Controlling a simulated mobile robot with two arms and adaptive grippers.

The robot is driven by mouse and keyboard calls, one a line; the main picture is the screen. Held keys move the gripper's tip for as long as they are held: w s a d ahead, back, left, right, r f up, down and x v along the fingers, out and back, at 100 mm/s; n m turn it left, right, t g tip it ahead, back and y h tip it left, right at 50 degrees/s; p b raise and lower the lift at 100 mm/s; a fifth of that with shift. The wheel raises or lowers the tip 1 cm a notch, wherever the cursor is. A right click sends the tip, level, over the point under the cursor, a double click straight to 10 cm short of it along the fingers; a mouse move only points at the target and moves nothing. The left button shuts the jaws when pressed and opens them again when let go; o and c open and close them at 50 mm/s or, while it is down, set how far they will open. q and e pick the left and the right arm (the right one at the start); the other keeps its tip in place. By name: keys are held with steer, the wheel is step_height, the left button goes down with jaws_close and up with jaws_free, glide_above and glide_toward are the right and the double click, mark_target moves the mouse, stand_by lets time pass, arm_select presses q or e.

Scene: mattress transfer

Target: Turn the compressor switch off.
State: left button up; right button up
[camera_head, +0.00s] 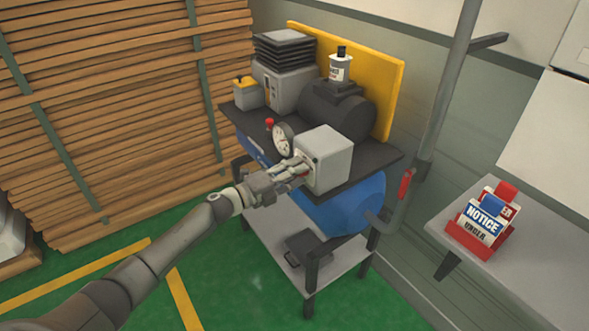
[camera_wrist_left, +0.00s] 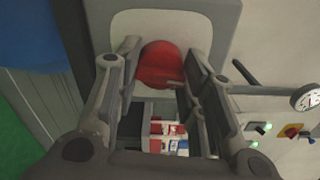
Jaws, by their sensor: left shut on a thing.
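The compressor (camera_head: 343,200) stands on a dark frame in the head view, with a blue tank and a grey switch box (camera_head: 332,160) on its top. The compressor switch (camera_wrist_left: 161,64) is a red round knob on a pale plate of the grey box in the left wrist view. In the head view it is mostly hidden by my fingers. My left gripper (camera_head: 301,168) is at the left face of the box. Its fingers lie on both sides of the red knob and are shut on it. My right gripper is not in view.
A pressure gauge (camera_head: 283,140) and a small red knob (camera_head: 270,122) are close behind my left gripper. A grey pipe with a red handle (camera_head: 405,185) rises at the right. A side table (camera_head: 530,250) holds a red rack of notice signs (camera_head: 482,222). Stacked timber (camera_head: 110,110) stands left.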

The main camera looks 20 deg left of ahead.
arm_select(q)
steer(key=shift+n+p, duration=0.35)
steer(key=shift+n, duration=0.45)
steer(key=o, duration=1)
steer(key=v, duration=1.2)
steer(key=shift+a, duration=0.1)
